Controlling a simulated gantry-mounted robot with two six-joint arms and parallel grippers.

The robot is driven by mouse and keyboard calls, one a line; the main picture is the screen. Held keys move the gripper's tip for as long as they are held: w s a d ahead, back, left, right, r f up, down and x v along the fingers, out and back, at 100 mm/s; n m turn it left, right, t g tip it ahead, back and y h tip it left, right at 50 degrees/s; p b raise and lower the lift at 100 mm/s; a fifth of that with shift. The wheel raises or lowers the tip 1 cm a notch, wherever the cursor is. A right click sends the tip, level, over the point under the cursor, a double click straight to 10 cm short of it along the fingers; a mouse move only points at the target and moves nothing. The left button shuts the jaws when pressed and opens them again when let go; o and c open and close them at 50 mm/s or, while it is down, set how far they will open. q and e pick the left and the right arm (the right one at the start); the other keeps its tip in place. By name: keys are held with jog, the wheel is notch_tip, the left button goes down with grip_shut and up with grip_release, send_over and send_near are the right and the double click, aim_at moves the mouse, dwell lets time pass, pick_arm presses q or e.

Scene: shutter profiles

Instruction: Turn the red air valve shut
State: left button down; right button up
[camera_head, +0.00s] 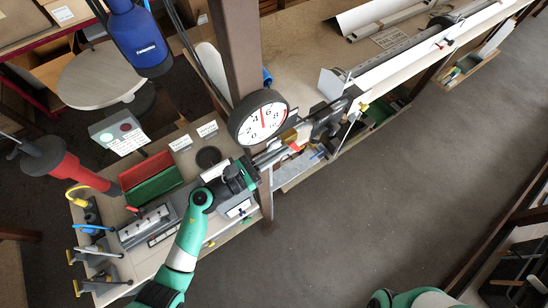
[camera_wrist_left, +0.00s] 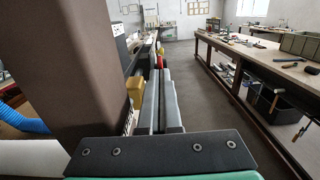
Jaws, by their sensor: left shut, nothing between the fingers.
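The red air valve handle (camera_head: 294,146) shows as a small red piece beside a brass-coloured fitting (camera_head: 302,131), just right of the round gauge in the head view. In the left wrist view a small red part (camera_wrist_left: 160,62) shows just beyond my fingertips, with a yellow-brass block (camera_wrist_left: 135,91) to their left. My left gripper (camera_head: 281,151) is shut and empty, its fingers pointing at the red handle. In the left wrist view its grey fingers (camera_wrist_left: 160,76) lie side by side. I cannot tell whether they touch the handle. My right gripper is out of view.
A brown post (camera_head: 235,50) stands close to my left gripper, with the white gauge (camera_head: 263,117) on it. The workbench (camera_head: 305,40) runs to the upper right. A blue tool (camera_head: 138,38) and a red one (camera_head: 75,172) hang at left. The floor (camera_head: 390,190) is clear.

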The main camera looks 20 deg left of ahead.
pick_arm(q)
jog(key=shift+w+d+r, duration=0.15)
jog(key=shift+w+r, duration=0.1)
jog(key=shift+r, duration=0.2)
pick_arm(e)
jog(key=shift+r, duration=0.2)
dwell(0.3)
pick_arm(q)
jog(key=s+a+r, duration=0.3)
jog(key=s+a, duration=0.4)
jog(key=s, duration=0.3)
jog(key=shift+s+r+p, duration=0.15)
jog(key=shift+s+p, duration=0.15)
jog(key=shift+p, duration=0.05)
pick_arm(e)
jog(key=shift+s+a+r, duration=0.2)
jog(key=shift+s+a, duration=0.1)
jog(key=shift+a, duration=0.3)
pick_arm(q)
jog(key=shift+d, duration=0.1)
